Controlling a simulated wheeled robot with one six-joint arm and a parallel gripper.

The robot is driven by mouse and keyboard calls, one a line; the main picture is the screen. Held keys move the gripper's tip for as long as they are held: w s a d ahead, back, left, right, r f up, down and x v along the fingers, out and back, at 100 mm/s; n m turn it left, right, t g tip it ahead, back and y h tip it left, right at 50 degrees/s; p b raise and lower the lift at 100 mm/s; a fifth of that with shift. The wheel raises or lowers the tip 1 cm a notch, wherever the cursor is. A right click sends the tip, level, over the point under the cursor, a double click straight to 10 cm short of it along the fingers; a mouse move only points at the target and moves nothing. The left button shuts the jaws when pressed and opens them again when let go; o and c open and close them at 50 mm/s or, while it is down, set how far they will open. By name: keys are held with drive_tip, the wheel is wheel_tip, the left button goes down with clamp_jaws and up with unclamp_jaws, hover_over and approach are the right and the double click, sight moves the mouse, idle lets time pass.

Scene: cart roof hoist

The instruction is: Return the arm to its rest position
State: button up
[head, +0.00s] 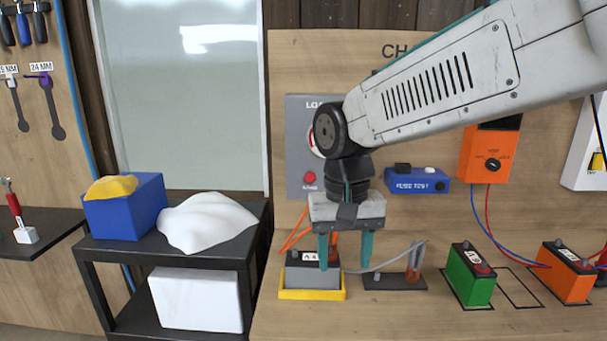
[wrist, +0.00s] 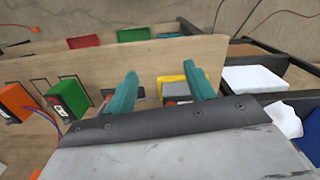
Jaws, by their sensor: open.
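My gripper (head: 346,250) is open, with its two teal fingers pointing down over the bench. It hangs in front of the grey battery (head: 302,275), which sits in a yellow tray (head: 312,294). One finger overlaps the battery in the head view; I cannot tell whether they touch. My arm reaches in from the upper right.
A green battery (head: 470,276) and an orange battery (head: 565,273) stand to the right on the bench. A dark base with a cable (head: 394,281) is beside the gripper. A blue tester (head: 418,181) is on the panel. A black cart with a blue box (head: 125,210) stands left.

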drive_tip(key=s+d+f+m+t, duration=0.1)
drive_tip(key=s+d, duration=1.7)
drive_tip(key=d, duration=0.2)
drive_tip(key=shift+t, duration=0.4)
